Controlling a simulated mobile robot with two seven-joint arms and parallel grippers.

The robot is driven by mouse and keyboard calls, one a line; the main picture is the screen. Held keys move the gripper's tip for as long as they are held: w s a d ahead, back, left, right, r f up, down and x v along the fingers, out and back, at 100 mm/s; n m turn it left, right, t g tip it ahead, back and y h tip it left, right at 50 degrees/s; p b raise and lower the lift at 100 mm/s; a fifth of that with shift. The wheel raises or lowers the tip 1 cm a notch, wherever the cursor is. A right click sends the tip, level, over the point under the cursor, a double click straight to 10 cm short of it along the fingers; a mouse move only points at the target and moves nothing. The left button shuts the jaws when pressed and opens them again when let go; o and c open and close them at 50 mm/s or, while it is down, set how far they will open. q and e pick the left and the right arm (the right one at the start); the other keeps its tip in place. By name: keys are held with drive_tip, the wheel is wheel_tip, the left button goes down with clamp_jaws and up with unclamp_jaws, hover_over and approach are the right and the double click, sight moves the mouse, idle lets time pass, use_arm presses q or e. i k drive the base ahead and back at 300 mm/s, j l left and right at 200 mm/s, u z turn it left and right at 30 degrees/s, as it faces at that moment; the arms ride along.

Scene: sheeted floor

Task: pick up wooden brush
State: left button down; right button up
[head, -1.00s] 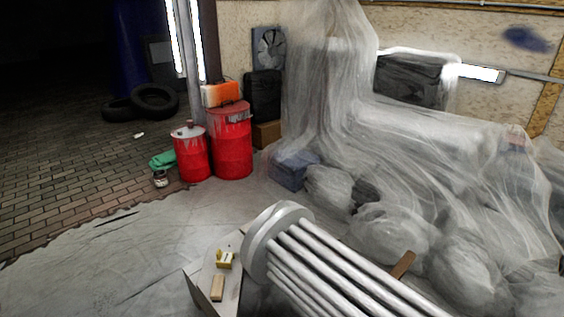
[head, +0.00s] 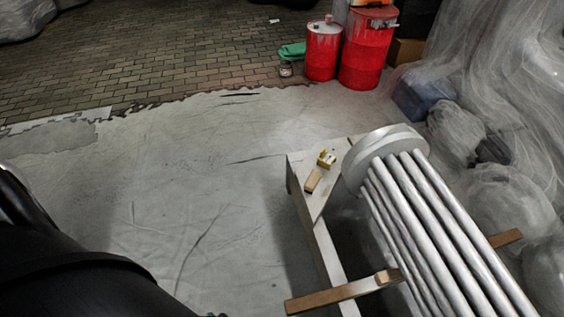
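A small light-brown wooden block (head: 313,181), which may be the wooden brush, lies on the near left part of a white bench top (head: 300,165). No bristles can be made out at this size. A small yellow object (head: 326,159) sits just behind it, apart from it. Neither of my grippers is in view. A black part of my own body fills the lower left corner, well to the left of the bench.
A fluted white column (head: 440,220) lies across the bench, right of the block. A wooden beam (head: 340,292) sticks out left beneath it. Red drums (head: 323,50) stand behind. Plastic-covered heaps (head: 510,195) lie right. The sheeted floor (head: 190,190) left of the bench is clear.

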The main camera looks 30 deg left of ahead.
sight(310, 184)
drive_tip(key=u, duration=0.65)
drive_tip(key=z, duration=1.85)
drive_tip(key=u, duration=1.85)
drive_tip(key=j+z, duration=0.2)
drive_tip(key=j, duration=0.8)
drive_tip(key=i+j+z, duration=0.2)
drive_tip(key=j, duration=0.15)
drive_tip(key=i+j+z, duration=0.2)
drive_tip(key=j, duration=0.15)
drive_tip(key=i+j+z, duration=0.2)
drive_tip(key=j, duration=0.15)
drive_tip(key=j+z, duration=0.2)
drive_tip(key=j, duration=0.2)
drive_tip(key=i+j+z, duration=0.2)
drive_tip(key=j, duration=0.25)
drive_tip(key=k+l, duration=0.05)
drive_tip(key=k, duration=0.05)
